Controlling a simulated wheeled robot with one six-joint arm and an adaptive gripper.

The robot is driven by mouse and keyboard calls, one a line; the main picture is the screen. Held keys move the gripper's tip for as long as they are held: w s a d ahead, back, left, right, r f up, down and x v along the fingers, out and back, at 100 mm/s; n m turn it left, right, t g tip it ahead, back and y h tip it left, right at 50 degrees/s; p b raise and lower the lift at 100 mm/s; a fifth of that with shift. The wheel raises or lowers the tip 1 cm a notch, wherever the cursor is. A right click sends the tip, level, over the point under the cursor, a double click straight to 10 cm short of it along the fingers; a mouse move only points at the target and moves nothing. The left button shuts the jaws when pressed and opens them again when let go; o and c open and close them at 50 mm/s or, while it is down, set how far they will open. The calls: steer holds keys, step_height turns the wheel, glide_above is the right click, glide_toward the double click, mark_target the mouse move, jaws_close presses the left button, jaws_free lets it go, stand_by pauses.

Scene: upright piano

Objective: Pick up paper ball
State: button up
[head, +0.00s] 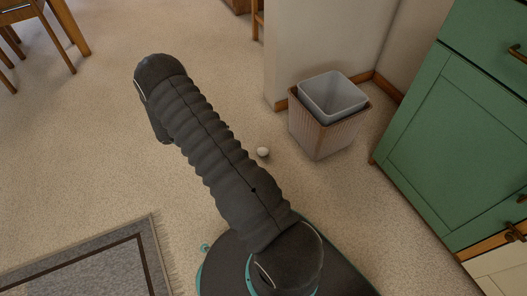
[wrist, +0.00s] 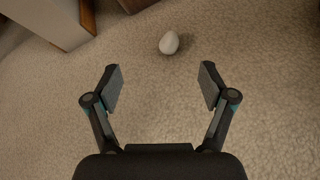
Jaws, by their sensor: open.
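The paper ball (head: 263,152) is a small whitish lump on the carpet, in the head view just right of my arm and in front of the waste bin. It also shows in the wrist view (wrist: 169,43), near the top middle, beyond my fingertips. My gripper (wrist: 160,87) is open and empty in the wrist view, its two fingers spread wide. The ball is apart from both fingers, ahead of the gap between them. In the head view my gripper's fingers are hidden by the arm.
A ribbed bin with a grey liner (head: 333,97) stands by the wall corner (head: 325,40). A green cabinet (head: 450,130) is at the right. A fringed grey rug (head: 95,268) lies at lower left, a wooden table and chairs at upper left. Carpet around the ball is clear.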

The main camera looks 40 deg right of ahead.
steer(key=n+h, duration=0.2)
glide_toward(259, 152)
steer(key=b+x, duration=0.1)
steer(key=x, duration=1)
steer(key=shift+d+f, duration=0.25)
steer(key=shift+d, duration=0.1)
steer(key=c, duration=0.8)
